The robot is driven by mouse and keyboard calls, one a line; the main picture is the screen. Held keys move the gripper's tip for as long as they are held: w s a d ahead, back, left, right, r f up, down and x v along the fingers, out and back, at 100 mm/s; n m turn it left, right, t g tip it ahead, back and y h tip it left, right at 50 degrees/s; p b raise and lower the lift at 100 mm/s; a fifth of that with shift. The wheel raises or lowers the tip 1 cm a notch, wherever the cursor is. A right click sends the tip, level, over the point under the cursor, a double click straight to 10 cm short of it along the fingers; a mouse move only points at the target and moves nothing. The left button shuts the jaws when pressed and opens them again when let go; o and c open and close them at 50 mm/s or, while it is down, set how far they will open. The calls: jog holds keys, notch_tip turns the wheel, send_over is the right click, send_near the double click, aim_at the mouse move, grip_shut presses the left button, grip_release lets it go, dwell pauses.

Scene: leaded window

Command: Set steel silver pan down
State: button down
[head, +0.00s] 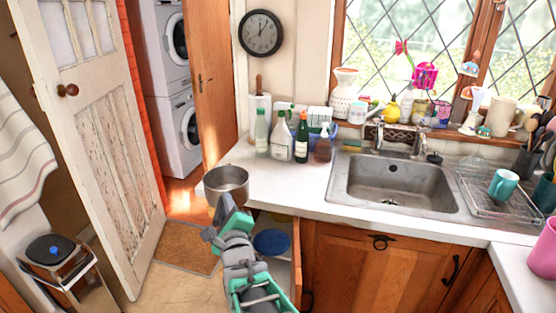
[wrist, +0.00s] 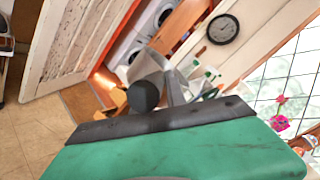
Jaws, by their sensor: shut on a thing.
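The steel silver pan (head: 226,181) is at the left end of the white counter, level with or just beyond its edge in the head view. Its open top faces up and it looks nearly upright. My gripper (head: 229,212) is just below and in front of the pan and is shut on it. The grip point is mostly hidden by my own gripper parts. In the wrist view, shiny metal of the pan (wrist: 150,66) shows beyond the green gripper body. I cannot tell whether the pan touches the counter.
The counter (head: 310,185) has clear room left of the sink (head: 395,182). Several bottles (head: 282,135) stand at its back. Below, an open cupboard holds a blue round item (head: 272,243), with its wooden door (head: 296,255) swung out. A drying rack (head: 497,192) is at right.

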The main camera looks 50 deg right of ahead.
jog(key=s+d+r+m+g+h, duration=0.2)
jog(key=s+d, duration=0.3)
jog(key=d, duration=0.2)
jog(key=s+d+r+m+g+h, duration=0.2)
jog(key=s+d+h, duration=0.15)
jog(key=d, duration=0.45)
jog(key=w+d+f+p, duration=0.1)
jog(key=w+d+f, duration=0.3)
jog(key=f, duration=0.2)
jog(key=w+d+f+p, duration=0.2)
jog(key=w+d+f, duration=0.3)
jog(key=f, duration=0.2)
jog(key=shift+f+y, duration=0.3)
jog(key=shift+y, duration=0.05)
jog(key=c, duration=1.4)
grip_release()
jog(key=shift+o, duration=0.2)
jog(key=shift+p, duration=0.35)
